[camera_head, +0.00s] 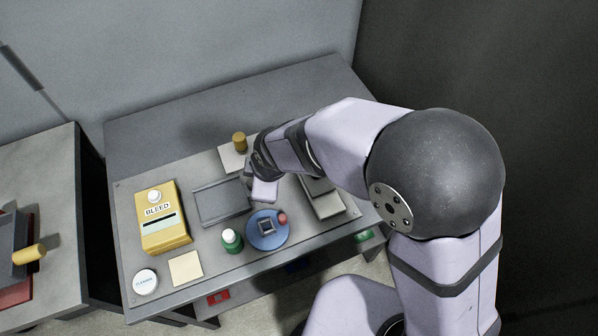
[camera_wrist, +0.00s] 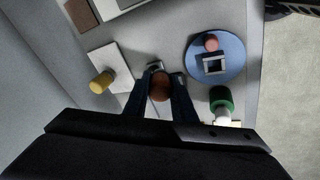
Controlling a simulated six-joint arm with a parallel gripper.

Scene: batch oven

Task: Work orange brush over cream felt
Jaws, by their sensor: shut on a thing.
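My gripper (camera_wrist: 160,88) is shut on a rounded orange-brown piece, which I take to be the orange brush (camera_wrist: 160,86). Its lower end is hard to make out, so I cannot tell whether it touches the bench. In the head view my arm hides the brush, and the fingertips are not clear. The cream felt (camera_head: 186,268) is a flat square at the bench's front left, beside the white round tin. My gripper is apart from it, farther back and to the right. In the wrist view the felt is mostly or wholly hidden behind my gripper body.
A blue dish (camera_head: 267,230) with a red knob and square frame, and a green bottle (camera_head: 231,240), stand near the front. A grey tray (camera_head: 221,203) lies mid-bench. A yellow BLEED box (camera_head: 163,216) and white tin (camera_head: 145,282) are left. A yellow knob (camera_head: 239,142) stands behind.

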